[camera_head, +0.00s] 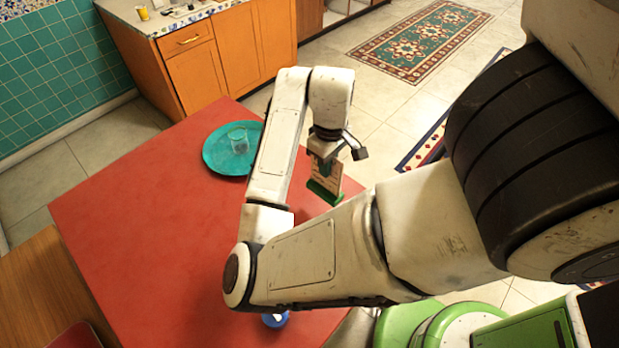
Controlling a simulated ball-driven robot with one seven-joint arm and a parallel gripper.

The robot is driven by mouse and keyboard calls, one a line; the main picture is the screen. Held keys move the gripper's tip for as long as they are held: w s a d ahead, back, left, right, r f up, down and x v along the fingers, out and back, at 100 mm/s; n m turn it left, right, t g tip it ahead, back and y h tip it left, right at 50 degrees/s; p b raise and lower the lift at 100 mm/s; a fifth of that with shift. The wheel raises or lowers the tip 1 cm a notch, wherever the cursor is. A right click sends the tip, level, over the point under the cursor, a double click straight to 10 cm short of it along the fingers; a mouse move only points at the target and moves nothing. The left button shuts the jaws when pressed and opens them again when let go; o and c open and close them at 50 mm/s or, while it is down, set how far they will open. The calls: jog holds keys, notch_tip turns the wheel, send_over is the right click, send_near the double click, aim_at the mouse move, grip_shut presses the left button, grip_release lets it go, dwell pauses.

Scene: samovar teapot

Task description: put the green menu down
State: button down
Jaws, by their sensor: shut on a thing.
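The green menu (324,192) is a small upright piece with a green lower edge and a pale, printed face. My gripper (325,165) is shut on its upper part, pointing down. The menu hangs at the right side of the red table (130,215). I cannot tell whether its lower edge touches the tabletop or is just above it. Part of the table is hidden behind my arm.
A teal round tray (213,158) with a clear teal glass (238,140) stands on the table, left of my arm. A blue object (275,319) sits at the near edge, partly hidden. The table's left half is clear. Orange cabinets (195,70) stand behind.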

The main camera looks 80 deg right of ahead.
aim_at(311, 178)
jog(key=w+f, duration=0.1)
jog(key=f, duration=0.1)
jog(key=w+d+f, duration=0.1)
jog(key=w+f, duration=0.1)
jog(key=w+d+f+p, duration=0.1)
jog(key=shift+w+d+f, duration=0.15)
jog(key=shift+d+f, duration=0.1)
jog(key=shift+f, duration=0.15)
jog(key=shift+d+f+p, duration=0.1)
jog(key=shift+f+p, duration=0.25)
jog(key=shift+f, duration=1.4)
jog(key=c, duration=1.2)
grip_release()
